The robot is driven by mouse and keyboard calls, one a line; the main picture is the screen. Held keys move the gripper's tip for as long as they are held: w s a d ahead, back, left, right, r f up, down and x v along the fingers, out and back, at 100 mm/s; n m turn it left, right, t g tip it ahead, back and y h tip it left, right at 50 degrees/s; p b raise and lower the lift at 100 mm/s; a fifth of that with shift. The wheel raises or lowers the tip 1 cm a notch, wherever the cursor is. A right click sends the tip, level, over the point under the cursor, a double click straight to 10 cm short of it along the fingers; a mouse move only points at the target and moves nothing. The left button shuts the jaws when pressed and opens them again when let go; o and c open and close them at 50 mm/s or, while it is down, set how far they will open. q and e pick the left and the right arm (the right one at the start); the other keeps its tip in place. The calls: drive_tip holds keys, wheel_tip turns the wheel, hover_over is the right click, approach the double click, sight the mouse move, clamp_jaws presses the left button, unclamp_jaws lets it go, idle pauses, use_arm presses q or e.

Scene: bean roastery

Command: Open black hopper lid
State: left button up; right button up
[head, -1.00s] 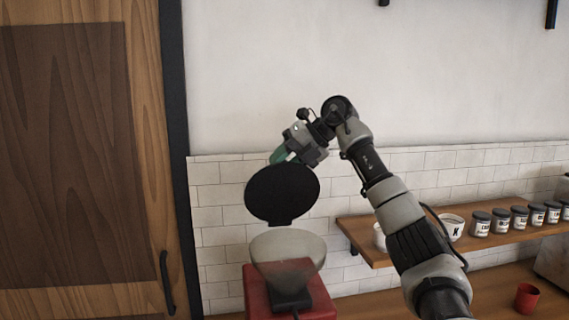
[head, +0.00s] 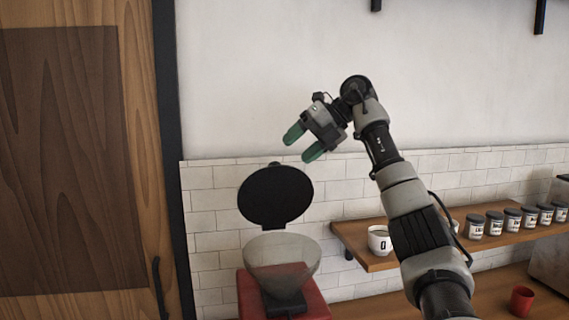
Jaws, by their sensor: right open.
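The black hopper lid (head: 275,196) is a round disc standing tilted up above the back of the clear hopper (head: 281,262). The hopper's mouth is uncovered. The hopper sits on a red grinder (head: 313,300) at the bottom centre of the head view. My right gripper (head: 303,146) is up and to the right of the lid, apart from it. Its two green fingers are spread with nothing between them. My left gripper is not in view.
A wooden shelf (head: 352,243) on the right carries a white mug (head: 379,240) and a row of dark-lidded jars (head: 475,226). A red cup (head: 522,299) stands on the counter below. A wooden door (head: 75,170) is on the left.

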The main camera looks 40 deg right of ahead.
drive_tip(key=shift+v, duration=1.9)
drive_tip(key=shift+f, duration=0.1)
